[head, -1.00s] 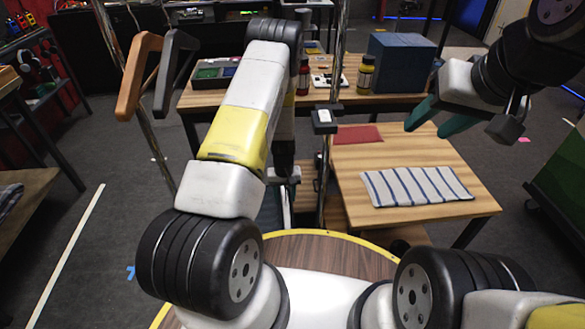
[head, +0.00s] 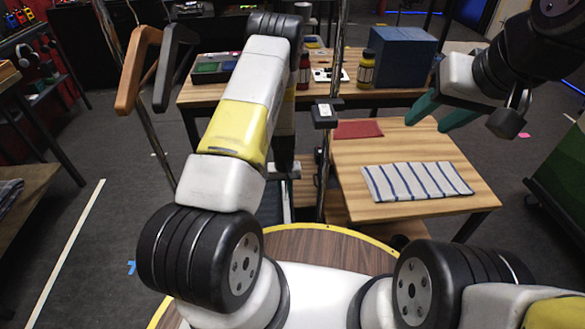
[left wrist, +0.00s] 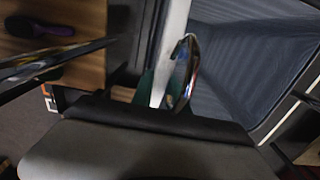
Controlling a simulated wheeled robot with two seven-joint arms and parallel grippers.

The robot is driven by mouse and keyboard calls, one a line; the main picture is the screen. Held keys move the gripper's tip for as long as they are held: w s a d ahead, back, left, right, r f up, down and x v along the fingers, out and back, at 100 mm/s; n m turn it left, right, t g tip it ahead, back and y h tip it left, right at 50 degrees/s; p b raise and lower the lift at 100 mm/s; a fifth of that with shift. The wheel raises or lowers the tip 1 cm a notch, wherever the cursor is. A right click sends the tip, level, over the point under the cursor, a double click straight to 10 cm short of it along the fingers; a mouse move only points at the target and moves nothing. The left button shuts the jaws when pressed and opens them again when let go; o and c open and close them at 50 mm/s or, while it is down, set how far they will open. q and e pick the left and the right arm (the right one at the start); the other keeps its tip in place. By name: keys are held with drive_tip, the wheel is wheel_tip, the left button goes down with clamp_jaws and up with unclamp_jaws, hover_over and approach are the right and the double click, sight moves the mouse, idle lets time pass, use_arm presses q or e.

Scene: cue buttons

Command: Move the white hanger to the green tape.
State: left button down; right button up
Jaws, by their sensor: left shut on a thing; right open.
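My left gripper (left wrist: 164,92) is shut on a pale, narrow piece seen edge-on, which looks like the white hanger (left wrist: 171,45). In the head view my own left arm hides most of this gripper and what it holds. A brown hanger (head: 138,70) and a dark grey hanger (head: 173,65) hang side by side on a rail at the left. My right gripper (head: 428,118) is open and empty, above the right part of the wooden tables. I cannot make out any green tape in these views.
A low wooden table (head: 400,150) holds a striped cloth (head: 417,181) and a red mat (head: 357,129). Behind it, another table carries a blue box (head: 403,60), bottles and a tray. Metal rail posts (head: 334,60) stand close to my left arm. Open floor lies at the left.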

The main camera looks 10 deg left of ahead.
idle(0.3)
use_arm(q)
drive_tip(key=c, duration=1.2)
unclamp_jaws()
wheel_tip(320, 180, up, 8)
drive_tip(key=shift+r, duration=0.1)
drive_tip(key=s+d+r+m+t+h, duration=0.1)
drive_tip(key=s+r, duration=0.1)
drive_tip(key=r, duration=1.2)
drive_tip(key=s+d+r+t+h, duration=0.1)
drive_tip(key=s+d+r+t, duration=0.1)
drive_tip(key=r, duration=1.2)
drive_tip(key=s+r+m+t, duration=0.1)
drive_tip(key=s+r, duration=0.6)
drive_tip(key=s, duration=0.3)
drive_tip(key=s+a+r+m+t, duration=0.1)
drive_tip(key=s+r+t, duration=0.1)
drive_tip(key=s+r, duration=0.6)
drive_tip(key=shift+s+r+m, duration=0.2)
drive_tip(key=shift+s+m, duration=0.2)
drive_tip(key=shift+s, duration=0.7)
